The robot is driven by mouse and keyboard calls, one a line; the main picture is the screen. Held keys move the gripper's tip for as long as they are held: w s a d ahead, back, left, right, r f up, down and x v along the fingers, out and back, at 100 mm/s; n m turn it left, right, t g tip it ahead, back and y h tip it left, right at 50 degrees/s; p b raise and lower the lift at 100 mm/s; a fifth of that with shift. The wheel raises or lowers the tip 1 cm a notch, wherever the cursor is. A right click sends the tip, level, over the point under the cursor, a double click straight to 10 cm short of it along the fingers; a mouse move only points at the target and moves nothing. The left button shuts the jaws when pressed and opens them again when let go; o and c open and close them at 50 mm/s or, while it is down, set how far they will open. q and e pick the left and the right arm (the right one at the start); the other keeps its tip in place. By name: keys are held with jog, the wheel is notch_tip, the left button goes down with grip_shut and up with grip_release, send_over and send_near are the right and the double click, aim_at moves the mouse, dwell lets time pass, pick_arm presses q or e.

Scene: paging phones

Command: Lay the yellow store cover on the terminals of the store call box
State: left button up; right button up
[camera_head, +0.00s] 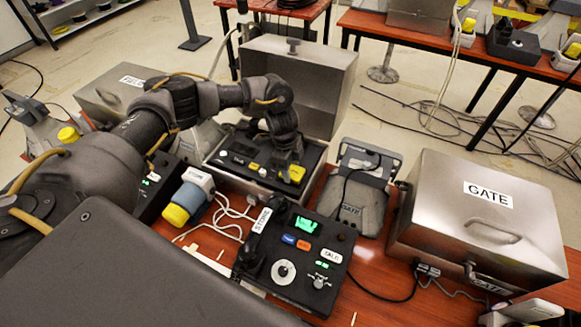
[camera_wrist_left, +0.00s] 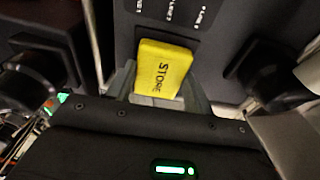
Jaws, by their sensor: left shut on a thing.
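The open metal call box (camera_head: 318,97) stands in the middle of the head view, lid raised, with a dark panel (camera_head: 232,143) inside. My left gripper (camera_head: 289,163) reaches down over the panel's right part, shut on the yellow store cover (camera_head: 297,174). In the left wrist view the cover (camera_wrist_left: 163,68), lettered STORE, sits between the two fingers against the dark panel, just below a row of small white labels. Whether it touches the panel, I cannot tell. The terminals are not clearly seen. My right gripper is not in view.
A dark phone console (camera_head: 300,251) labelled STORE stands in front of the box. A closed metal box (camera_head: 480,215) labelled GATE stands at the right, another closed box (camera_head: 120,90) at the left. A grey cradle (camera_head: 360,185) and a blue-yellow plug (camera_head: 187,203) flank the open box.

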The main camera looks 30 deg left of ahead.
pick_arm(q)
jog(key=o, duration=1.1)
jog(key=shift+f, duration=0.15)
jog(key=shift+c, duration=0.2)
jog(key=shift+r, duration=0.6)
notch_tip(320, 180, up, 11)
jog(key=a+b, duration=0.1)
jog(key=shift+a, duration=0.4)
jog(key=shift+r, duration=0.1)
